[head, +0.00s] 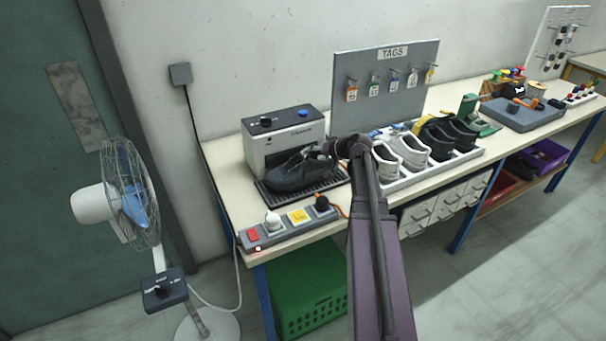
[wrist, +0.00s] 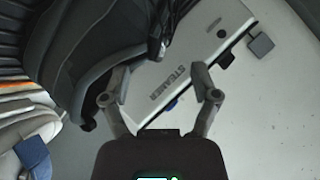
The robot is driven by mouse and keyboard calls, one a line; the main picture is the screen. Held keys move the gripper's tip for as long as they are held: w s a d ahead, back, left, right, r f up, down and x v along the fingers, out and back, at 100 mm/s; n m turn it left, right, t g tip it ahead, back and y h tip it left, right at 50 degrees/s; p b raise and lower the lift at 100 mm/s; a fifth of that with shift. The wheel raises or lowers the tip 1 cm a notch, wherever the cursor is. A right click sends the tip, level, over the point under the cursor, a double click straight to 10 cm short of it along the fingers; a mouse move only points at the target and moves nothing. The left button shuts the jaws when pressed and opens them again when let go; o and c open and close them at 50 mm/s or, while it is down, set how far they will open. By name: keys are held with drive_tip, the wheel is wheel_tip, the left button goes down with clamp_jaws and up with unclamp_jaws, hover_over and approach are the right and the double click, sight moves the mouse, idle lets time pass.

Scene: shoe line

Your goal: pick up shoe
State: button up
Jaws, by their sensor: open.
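A black shoe (head: 298,172) lies on the dark ribbed mat of the steamer (head: 284,137) at the left end of the bench. In the wrist view the dark shoe (wrist: 85,55) fills the upper left, with its laces near the top. My gripper (wrist: 162,92) is open, with nothing between its fingertips. Its left finger overlaps the shoe's edge; I cannot tell whether it touches. The steamer's labelled face (wrist: 185,80) lies behind the fingers. In the head view my arm reaches in just right of the shoe, and my fingers are hard to make out.
A light tray (head: 470,156) holds several white, grey and black-yellow shoes to the right. A control box (head: 280,229) with buttons sits at the front edge. A tag board (head: 385,85) stands behind. A fan (head: 130,195) stands left of the bench, and a green crate (head: 310,290) below.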

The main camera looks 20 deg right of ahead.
sight(307, 154)
drive_tip(key=x, duration=0.1)
drive_tip(key=b+x, duration=0.1)
drive_tip(key=x, duration=0.1)
drive_tip(key=b+x, duration=0.1)
drive_tip(key=shift+w+d+f, duration=0.15)
drive_tip(key=shift+w+d, duration=0.05)
drive_tip(key=shift+w+a+f+b, duration=0.15)
drive_tip(key=shift+w+a+b, duration=0.05)
drive_tip(key=shift+w+b, duration=0.2)
drive_tip(key=shift+c, duration=0.3)
clamp_jaws()
